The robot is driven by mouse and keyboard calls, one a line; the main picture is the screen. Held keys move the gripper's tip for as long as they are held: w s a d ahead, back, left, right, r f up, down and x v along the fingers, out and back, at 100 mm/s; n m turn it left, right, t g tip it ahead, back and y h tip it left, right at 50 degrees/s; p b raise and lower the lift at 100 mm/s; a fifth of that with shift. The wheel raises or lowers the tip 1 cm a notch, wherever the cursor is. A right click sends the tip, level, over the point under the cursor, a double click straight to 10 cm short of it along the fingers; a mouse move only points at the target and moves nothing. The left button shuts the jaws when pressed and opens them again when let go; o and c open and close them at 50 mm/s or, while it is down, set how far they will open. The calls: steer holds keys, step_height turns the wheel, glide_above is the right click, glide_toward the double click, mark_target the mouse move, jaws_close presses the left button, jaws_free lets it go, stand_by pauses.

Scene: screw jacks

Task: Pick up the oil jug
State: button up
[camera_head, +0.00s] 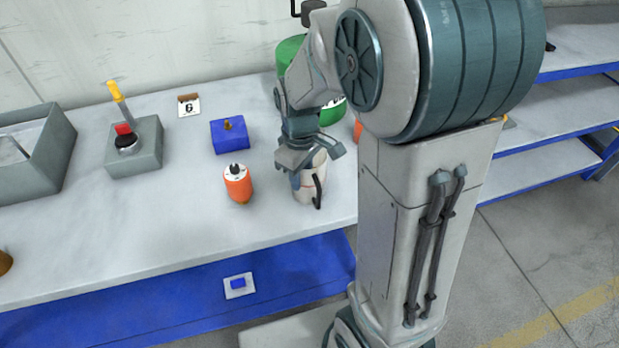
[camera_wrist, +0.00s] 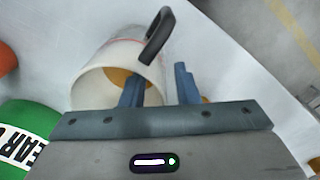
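The oil jug (camera_head: 308,186) is a white cylinder with a dark handle on its right, standing upright near the front edge of the table. In the wrist view the jug (camera_wrist: 104,55) shows its open top with an amber inside. My gripper (camera_head: 297,168) is over the jug's top, pointing down. In the wrist view my gripper (camera_wrist: 159,70) has its fingers apart. One finger overlaps the jug's mouth and the other is outside, near the handle, with the jug's rim between them. I cannot tell whether either finger touches the jug.
An orange bottle (camera_head: 238,185) stands left of the jug, with a blue block (camera_head: 230,135) behind it. A green can (camera_head: 289,52) and an orange item (camera_head: 358,130) are behind my arm. A grey lever box (camera_head: 135,150) and a grey bin (camera_head: 45,155) are farther left.

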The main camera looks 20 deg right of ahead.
step_height(320, 180, down, 2)
steer(key=shift+c, duration=0.3)
jaws_close()
steer(key=shift+r, duration=0.1)
